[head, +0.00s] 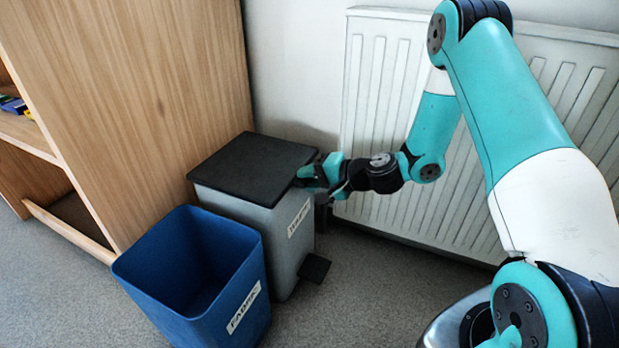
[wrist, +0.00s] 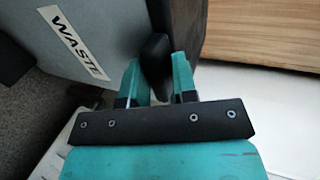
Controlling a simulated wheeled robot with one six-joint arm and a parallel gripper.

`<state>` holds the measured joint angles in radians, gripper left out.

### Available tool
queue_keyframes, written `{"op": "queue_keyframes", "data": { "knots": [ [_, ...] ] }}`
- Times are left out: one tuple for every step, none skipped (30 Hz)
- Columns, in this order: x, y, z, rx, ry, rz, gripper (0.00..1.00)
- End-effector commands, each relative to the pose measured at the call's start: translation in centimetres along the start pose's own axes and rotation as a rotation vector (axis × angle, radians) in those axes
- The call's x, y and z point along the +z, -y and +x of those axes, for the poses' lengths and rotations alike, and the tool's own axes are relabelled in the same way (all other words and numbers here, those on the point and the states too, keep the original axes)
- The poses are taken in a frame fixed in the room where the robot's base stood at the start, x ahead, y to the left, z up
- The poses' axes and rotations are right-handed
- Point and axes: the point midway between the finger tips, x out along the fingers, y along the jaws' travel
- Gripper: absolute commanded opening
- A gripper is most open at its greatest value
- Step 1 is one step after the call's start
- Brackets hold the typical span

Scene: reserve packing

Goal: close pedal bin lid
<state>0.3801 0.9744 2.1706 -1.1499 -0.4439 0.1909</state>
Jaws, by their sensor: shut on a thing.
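The pedal bin (head: 281,252) is grey with a black lid (head: 250,165). The lid lies flat across the top of the bin, with no gap that I can see. A white label reading WASTE (wrist: 73,43) is on the bin's side. My gripper (head: 308,178) is at the lid's right edge. In the wrist view its teal fingers (wrist: 155,75) are shut on a dark rounded lid tab (wrist: 154,55) that sticks out from the lid's edge. The fingers hide part of this corner in the head view.
An open blue bin (head: 196,262) with a label stands in front of the pedal bin. A black pedal (head: 314,268) sticks out low on the right. A wooden shelf unit (head: 140,100) is at left, and a white radiator (head: 380,95) is on the wall behind my arm.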

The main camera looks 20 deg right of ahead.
Motion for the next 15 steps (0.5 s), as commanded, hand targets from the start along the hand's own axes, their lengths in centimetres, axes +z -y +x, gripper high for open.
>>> {"op": "queue_keyframes", "data": {
  "knots": [
    [-0.17, -1.04, 0.27, 0.021, -0.008, -0.004, 0.0],
    [-0.17, -1.04, 0.28, 0.021, -0.008, -0.004, 0.0],
    [-0.16, -1.05, 0.29, 0.021, -0.008, -0.004, 0.0],
    [-0.15, -1.05, 0.3, 0.021, -0.007, -0.004, 0.0],
    [-0.14, -1.05, 0.31, 0.02, -0.007, -0.004, 0.28],
    [-0.13, -1.05, 0.32, 0.02, -0.007, -0.004, 0.38],
    [-0.12, -1.04, 0.32, 0.02, -0.007, -0.004, 0.43],
    [-0.12, -1.03, 0.31, 0.02, -0.006, -0.004, 0.43],
    [-0.11, -1.02, 0.31, 0.02, -0.006, -0.004, 0.43],
    [-0.11, -1.01, 0.3, 0.02, -0.006, -0.004, 0.43],
    [-0.1, -1.0, 0.28, 0.02, -0.006, -0.004, 0.43],
    [-0.1, -0.99, 0.27, 0.02, -0.005, -0.004, 0.43],
    [-0.1, -0.98, 0.26, 0.02, -0.005, -0.004, 0.43],
    [-0.1, -0.97, 0.25, 0.02, -0.005, -0.004, 0.43],
    [-0.1, -0.95, 0.19, 0.021, -0.005, -0.004, 0.43]
  ]
}}
